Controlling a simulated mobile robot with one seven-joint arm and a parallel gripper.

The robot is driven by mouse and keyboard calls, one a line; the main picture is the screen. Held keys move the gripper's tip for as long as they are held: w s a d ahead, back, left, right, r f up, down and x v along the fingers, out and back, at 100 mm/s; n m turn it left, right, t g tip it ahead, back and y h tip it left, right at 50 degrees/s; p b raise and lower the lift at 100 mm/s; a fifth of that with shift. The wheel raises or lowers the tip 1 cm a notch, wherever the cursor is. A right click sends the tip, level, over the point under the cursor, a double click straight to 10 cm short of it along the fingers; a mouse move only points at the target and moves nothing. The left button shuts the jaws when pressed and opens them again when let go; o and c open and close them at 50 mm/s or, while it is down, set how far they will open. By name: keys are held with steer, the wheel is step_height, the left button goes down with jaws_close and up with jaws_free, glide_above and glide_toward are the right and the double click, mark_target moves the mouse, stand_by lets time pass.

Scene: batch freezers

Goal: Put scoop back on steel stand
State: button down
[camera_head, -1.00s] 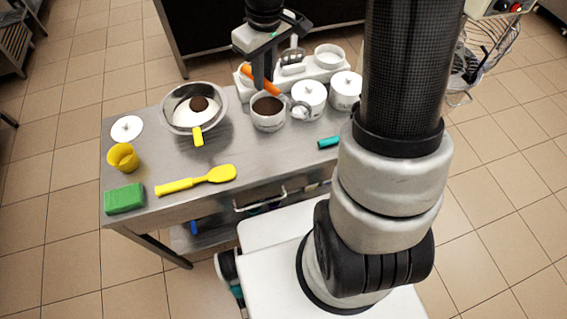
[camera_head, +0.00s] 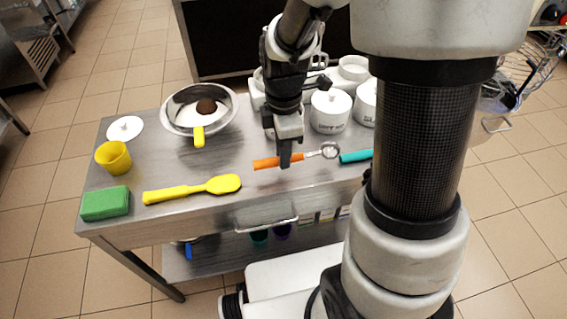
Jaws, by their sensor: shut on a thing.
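My gripper (camera_head: 285,160) is shut on the orange handle of a scoop (camera_head: 266,163). The scoop lies roughly level, its small round steel bowl (camera_head: 330,150) pointing right, over the front part of the steel table. I cannot tell how high it is above the top. I cannot make out a steel stand for sure.
Lidded white pots (camera_head: 331,112) stand right of my gripper. A teal handle (camera_head: 355,156) lies near the scoop's bowl. A steel bowl (camera_head: 228,118), yellow spatula (camera_head: 193,189), yellow cup (camera_head: 113,157) and green block (camera_head: 105,203) are on the left.

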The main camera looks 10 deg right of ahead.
steer(key=shift+f+b, duration=0.4)
steer(key=shift+f, duration=1.4)
steer(key=shift+f, duration=0.15)
steer(key=shift+f, duration=0.15)
steer(key=c, duration=1.6)
jaws_free()
steer(key=shift+c, duration=0.2)
steer(key=shift+r, duration=0.2)
